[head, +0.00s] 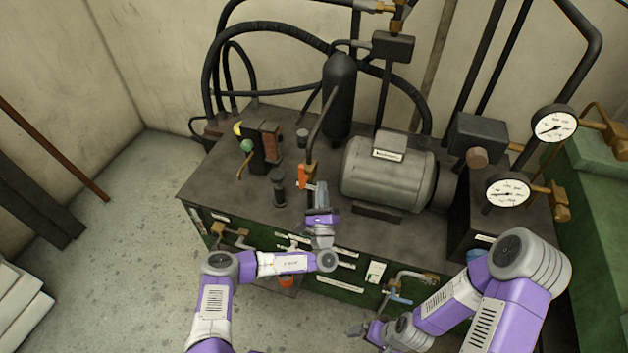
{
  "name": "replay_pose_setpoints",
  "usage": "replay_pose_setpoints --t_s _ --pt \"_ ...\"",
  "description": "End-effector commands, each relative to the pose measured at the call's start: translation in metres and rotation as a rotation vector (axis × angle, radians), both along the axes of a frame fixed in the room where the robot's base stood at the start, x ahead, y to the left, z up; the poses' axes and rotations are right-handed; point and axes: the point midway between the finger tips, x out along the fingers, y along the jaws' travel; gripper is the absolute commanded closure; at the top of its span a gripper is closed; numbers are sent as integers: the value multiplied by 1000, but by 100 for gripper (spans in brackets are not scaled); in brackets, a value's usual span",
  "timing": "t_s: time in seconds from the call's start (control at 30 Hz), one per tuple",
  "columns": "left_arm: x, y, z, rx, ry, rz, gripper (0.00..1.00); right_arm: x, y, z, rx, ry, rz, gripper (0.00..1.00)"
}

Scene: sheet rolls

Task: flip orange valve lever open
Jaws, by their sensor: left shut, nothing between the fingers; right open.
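An orange lever (302,176) stands upright on the near part of the dark bench top, beside a brass fitting at the foot of a black pipe. My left gripper (321,188) is shut and empty, just to the right of and slightly nearer than the lever. I cannot tell whether it touches the lever. My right gripper (356,330) is open, low in front of the bench and away from the lever. A second small orange part (286,282) shows low on the bench front, partly hidden by my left arm.
A grey motor (388,172) sits right of the lever. A black cylinder (339,95) stands behind. A short dark post (278,190) is to the left. Pressure gauges (554,127) and pipes crowd the right side.

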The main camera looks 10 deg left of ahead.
Motion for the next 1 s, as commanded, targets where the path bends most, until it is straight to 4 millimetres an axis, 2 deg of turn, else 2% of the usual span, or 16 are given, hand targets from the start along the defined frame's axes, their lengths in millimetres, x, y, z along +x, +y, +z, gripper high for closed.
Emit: replay_pose_setpoints --t_s 0.1,0.33,0.5,1.0 --pt "-23 -13 -2 -3 1 -5 100 0 0 -2 0 0 0 0" --pt "-51 -27 -1 -1 0 -2 100 0 0 -4 0 0 0 0" --pt "-57 -29 -1 -1 1 -1 100 0 0 -4 0 0 0 0" --pt "-57 -29 -1 0 -2 -3 100 0 0 -4 0 0 0 0"
